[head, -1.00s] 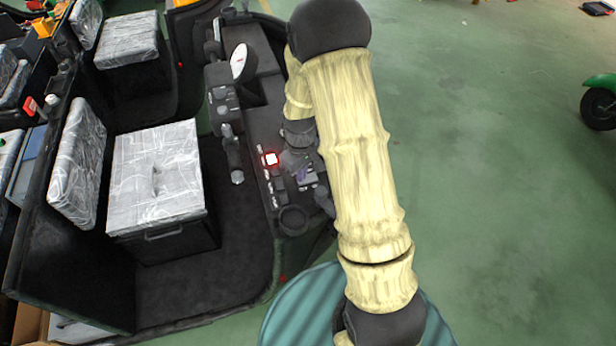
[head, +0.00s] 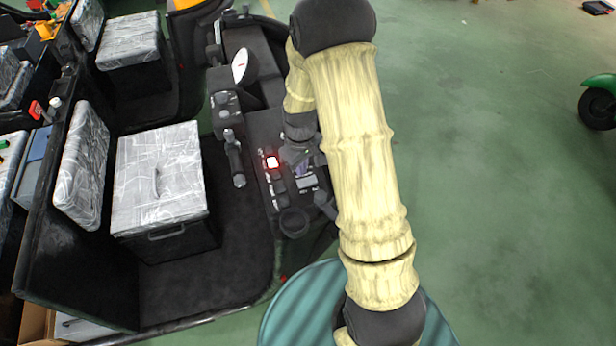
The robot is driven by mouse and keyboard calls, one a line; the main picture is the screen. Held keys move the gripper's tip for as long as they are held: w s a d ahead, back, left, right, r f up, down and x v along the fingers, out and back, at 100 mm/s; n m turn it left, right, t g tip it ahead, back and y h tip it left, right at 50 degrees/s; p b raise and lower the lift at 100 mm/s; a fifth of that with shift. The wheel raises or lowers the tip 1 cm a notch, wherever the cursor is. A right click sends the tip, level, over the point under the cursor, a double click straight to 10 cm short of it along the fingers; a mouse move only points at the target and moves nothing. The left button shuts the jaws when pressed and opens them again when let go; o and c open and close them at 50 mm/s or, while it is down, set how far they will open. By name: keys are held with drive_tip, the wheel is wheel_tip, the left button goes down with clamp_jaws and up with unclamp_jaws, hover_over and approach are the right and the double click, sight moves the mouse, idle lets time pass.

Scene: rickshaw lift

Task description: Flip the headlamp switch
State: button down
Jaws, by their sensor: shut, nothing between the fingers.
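The rickshaw's dashboard panel (head: 266,125) carries a column of small switches. One switch (head: 272,162) glows red at the top of the column, and darker switches (head: 279,187) sit below it. Their labels are too small to read, so I cannot tell which is the headlamp switch. My gripper (head: 301,170) is shut and empty, just right of the lit switch and over the panel. My arm hides part of the panel's right side. I cannot tell whether the fingertips touch anything.
A round dark cup-like part (head: 294,222) sits at the panel's lower end. A handlebar grip (head: 237,165) and a white oval mirror (head: 240,67) are left of and above the switches. A plastic-wrapped seat (head: 160,175) stands at left.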

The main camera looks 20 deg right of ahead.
sight(302, 184)
wheel_tip(302, 184, up, 3)
drive_tip(key=shift+f+p, duration=0.15)
drive_tip(key=shift+p, duration=0.65)
drive_tip(key=s+r+m+t+b, duration=0.1)
drive_tip(key=s+r+m+b, duration=0.2)
drive_tip(key=s, duration=0.4)
drive_tip(key=s+r+m+t+b, duration=0.1)
drive_tip(key=s+r+m+b, duration=0.2)
drive_tip(key=s, duration=0.4)
drive_tip(key=shift+s+r+t+b, duration=0.2)
drive_tip(key=shift+r+t+b, duration=0.15)
drive_tip(key=shift+b, duration=0.15)
